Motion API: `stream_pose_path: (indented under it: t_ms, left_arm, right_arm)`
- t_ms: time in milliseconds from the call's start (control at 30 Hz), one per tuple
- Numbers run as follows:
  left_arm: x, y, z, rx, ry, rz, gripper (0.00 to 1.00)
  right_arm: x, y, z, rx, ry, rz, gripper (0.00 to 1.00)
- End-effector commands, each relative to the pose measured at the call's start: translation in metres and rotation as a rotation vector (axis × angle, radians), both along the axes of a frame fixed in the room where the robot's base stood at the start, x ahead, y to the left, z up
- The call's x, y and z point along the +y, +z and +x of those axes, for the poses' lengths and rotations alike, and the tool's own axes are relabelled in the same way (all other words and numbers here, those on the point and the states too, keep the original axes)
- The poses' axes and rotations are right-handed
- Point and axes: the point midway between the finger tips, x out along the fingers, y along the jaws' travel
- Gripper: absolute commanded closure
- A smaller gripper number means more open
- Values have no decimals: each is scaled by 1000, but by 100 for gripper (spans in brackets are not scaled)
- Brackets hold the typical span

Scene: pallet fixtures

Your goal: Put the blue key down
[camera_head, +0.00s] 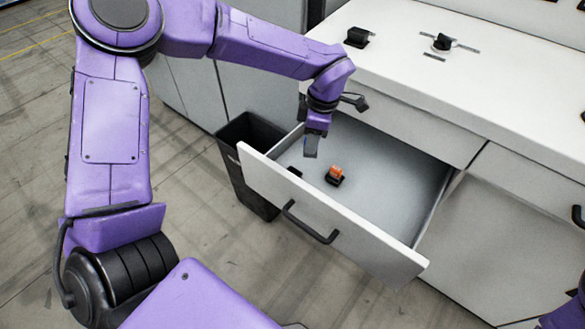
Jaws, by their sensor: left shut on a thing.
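My left gripper (311,146) points down over the open drawer (385,205), near its left side. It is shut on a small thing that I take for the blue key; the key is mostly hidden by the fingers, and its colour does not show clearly. The gripper is above the drawer floor. An orange block on a black base (335,175) sits in the drawer, just right of and below the gripper in the picture. A small dark thing (295,172) lies left of it, partly hidden by the drawer front. My right gripper is out of view.
The white countertop (430,70) above the drawer holds a black fixture (358,37) and a black knob-like fixture (442,43). A black bin (250,135) stands on the floor left of the drawer. The drawer's right part is clear.

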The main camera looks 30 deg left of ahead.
Motion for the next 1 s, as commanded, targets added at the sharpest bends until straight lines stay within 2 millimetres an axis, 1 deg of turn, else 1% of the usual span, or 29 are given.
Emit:
stream_pose_path:
  t_ms: [33, 67, 100, 167, 200, 367, 400, 600, 700, 800, 867, 900, 967, 1000]
  left_arm:
    - [5, -12, 2, 0, 162, -2, 100]
    - [8, -14, 3, 0, 273, -2, 100]
    - [12, -18, 4, 0, 420, -2, 100]
    - [18, -23, 6, 0, 637, -3, 100]
    - [22, -26, 6, 1, 779, -3, 100]
    - [36, -38, 10, 2, 1342, -5, 100]
    - [39, -41, 10, 3, 1481, -4, 100]
    - [55, -54, 13, 3, 2140, -5, 100]
    - [61, -58, 14, 3, 2386, -4, 100]
    - [64, -59, 15, 0, 2538, -3, 100]
    - [66, -61, 15, 0, 2588, -1, 100]
    - [66, -66, 15, 0, 2605, 2, 100]
    - [66, -78, 14, 2, 2615, 6, 100]
    - [66, -88, 14, 3, 2615, 8, 100]
  right_arm:
    - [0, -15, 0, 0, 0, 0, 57]
    - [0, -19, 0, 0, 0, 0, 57]
    - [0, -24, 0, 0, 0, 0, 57]
    - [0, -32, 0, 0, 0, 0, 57]
    - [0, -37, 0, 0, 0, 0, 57]
    - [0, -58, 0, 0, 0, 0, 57]
    - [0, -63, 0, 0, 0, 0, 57]
    - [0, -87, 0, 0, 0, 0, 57]
    - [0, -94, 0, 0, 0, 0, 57]
    - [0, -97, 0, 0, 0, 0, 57]
    - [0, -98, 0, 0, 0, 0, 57]
    - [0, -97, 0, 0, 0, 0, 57]
    - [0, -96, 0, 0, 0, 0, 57]
    - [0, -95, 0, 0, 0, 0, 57]
